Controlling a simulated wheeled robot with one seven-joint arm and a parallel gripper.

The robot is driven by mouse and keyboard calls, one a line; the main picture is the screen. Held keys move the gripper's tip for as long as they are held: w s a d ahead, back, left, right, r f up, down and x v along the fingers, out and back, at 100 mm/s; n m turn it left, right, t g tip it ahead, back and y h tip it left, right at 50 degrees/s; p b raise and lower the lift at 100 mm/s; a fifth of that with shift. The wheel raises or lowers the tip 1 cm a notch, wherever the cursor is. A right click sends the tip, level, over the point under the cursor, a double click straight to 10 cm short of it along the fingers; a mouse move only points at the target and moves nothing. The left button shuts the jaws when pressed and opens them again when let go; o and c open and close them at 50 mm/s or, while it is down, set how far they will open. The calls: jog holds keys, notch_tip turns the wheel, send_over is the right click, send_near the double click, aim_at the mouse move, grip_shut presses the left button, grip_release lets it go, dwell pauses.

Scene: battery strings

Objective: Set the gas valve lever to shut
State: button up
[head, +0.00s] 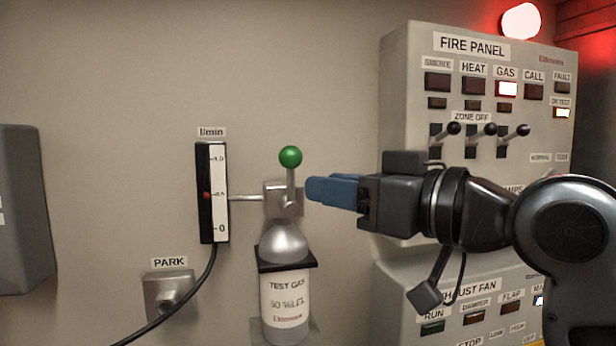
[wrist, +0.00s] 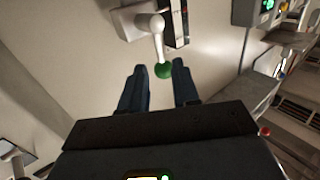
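The gas valve lever (head: 290,182) stands upright on the grey valve body (head: 283,200), with a green ball knob (head: 290,156) on top. The valve sits above the test gas bottle (head: 285,300). My gripper (head: 312,189) has blue fingers pointing left, close to the right of the lever and lower than the knob in the head view. In the wrist view, the fingers of my gripper (wrist: 159,68) are apart, with the green knob (wrist: 163,70) showing in line with the gap between their tips. Contact with the lever cannot be told.
A flow gauge (head: 212,192) marked l/min, its red float near 0.5, is left of the valve. A PARK holder (head: 170,295) is lower left. The fire panel (head: 420,110), its GAS lamp (head: 506,89) lit, and the exhaust fan panel (head: 400,320) stand right, behind my arm.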

aim_at(291, 201)
jog(key=p+x, duration=0.1)
jog(key=x, duration=0.6)
jog(key=shift+w+a+r, duration=0.1)
jog(key=shift+w+a, duration=0.15)
jog(key=shift+w, duration=0.05)
grip_shut()
dwell(0.4)
